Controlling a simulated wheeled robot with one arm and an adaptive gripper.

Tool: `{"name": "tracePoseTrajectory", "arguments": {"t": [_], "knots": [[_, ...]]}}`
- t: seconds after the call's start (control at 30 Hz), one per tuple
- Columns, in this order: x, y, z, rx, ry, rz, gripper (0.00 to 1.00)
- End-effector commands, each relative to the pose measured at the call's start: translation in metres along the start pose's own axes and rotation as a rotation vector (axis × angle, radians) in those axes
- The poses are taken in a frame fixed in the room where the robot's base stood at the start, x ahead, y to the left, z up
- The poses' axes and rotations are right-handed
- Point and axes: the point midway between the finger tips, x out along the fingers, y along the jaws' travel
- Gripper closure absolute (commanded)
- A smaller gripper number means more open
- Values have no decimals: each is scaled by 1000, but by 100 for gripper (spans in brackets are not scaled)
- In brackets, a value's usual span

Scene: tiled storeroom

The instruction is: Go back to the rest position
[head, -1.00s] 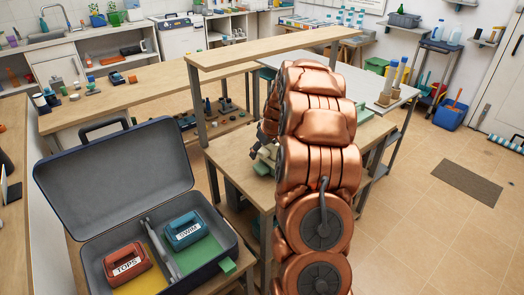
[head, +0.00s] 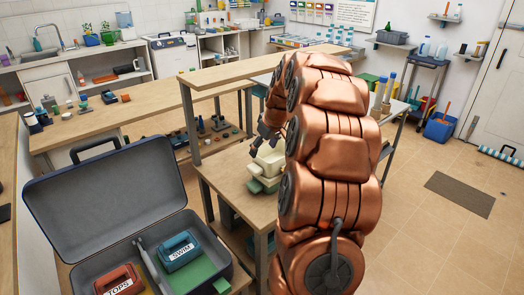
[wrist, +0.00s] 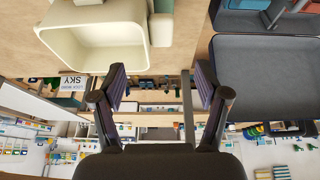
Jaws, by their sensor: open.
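My gripper (wrist: 160,95) is open and empty in the wrist view, its two dark fingers spread apart with nothing between them. In the head view my gripper (head: 267,133) is small and partly hidden by my copper arm, above the near wooden table. A cream bin-like container (wrist: 95,40) lies close by, beyond the fingers and apart from them. It also shows in the head view as part of a cream and green stack (head: 268,165) on the table.
An open dark case (head: 110,200) at the lower left holds a red box labelled TOPS (head: 118,283) and a blue box labelled SWIM (head: 180,250). A raised wooden shelf (head: 260,68) stands behind the table. The tiled floor at right is mostly clear, with a dark mat (head: 460,194).

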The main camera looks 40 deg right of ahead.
Motion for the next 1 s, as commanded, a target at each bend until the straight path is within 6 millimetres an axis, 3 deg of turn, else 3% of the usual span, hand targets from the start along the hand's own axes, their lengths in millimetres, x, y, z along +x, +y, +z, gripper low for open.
{"name": "tracePoseTrajectory", "arguments": {"t": [0.47, 0.57, 0.67, 0.77, 1.0], "knots": [[0, 0, 0, 0, -1, -1, 26], [-2, -8, 0, -3, -5, -6, 26], [-7, -33, 1, -11, -22, -26, 26], [-19, -73, 6, -22, -51, -55, 26], [-48, -173, 43, -41, -154, -111, 26]]}}
